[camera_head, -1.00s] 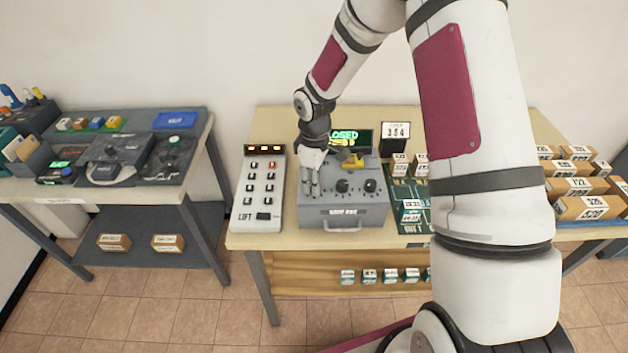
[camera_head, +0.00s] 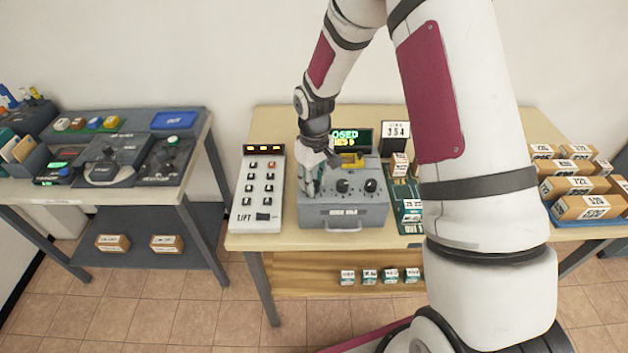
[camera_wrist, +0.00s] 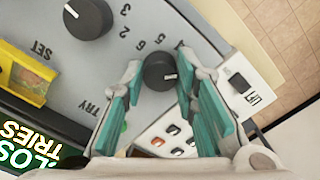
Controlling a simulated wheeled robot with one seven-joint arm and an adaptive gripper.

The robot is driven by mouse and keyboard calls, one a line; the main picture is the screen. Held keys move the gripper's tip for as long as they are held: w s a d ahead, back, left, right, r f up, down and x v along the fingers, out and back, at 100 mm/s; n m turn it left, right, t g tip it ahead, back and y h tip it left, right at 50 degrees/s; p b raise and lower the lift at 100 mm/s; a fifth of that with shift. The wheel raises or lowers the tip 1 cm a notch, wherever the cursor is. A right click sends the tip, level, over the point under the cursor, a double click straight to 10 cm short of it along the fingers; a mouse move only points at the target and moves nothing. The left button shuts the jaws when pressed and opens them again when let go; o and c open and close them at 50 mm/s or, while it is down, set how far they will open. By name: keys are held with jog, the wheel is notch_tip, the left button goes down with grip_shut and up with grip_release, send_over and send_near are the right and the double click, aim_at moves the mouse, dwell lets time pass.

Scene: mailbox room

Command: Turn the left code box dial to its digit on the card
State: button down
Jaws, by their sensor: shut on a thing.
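The grey code box (camera_head: 343,216) stands on the wooden table. My gripper (camera_head: 309,188) points down over its left side and hides the left dial in the head view. In the wrist view the black left dial (camera_wrist: 158,68) sits between my two teal-padded fingers, which are shut on it. Its white mark points toward the right finger; printed digits ring it, some covered. The middle dial (camera_head: 343,186) and right dial (camera_head: 371,185) are free. The card (camera_head: 396,130) behind the box seems to read 354. The green display (camera_head: 345,137) appears to say CLOSED, with a tries line.
A keypad panel marked LIFT (camera_head: 262,190) stands close to the left of the box. A yellow part (camera_head: 352,161) sits on the box top behind the dials. A green board (camera_head: 408,198) and small boxes lie to the right, partly behind my arm.

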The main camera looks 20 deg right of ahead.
jog(key=c, duration=1.3)
grip_release()
notch_tip(320, 180, up, 12)
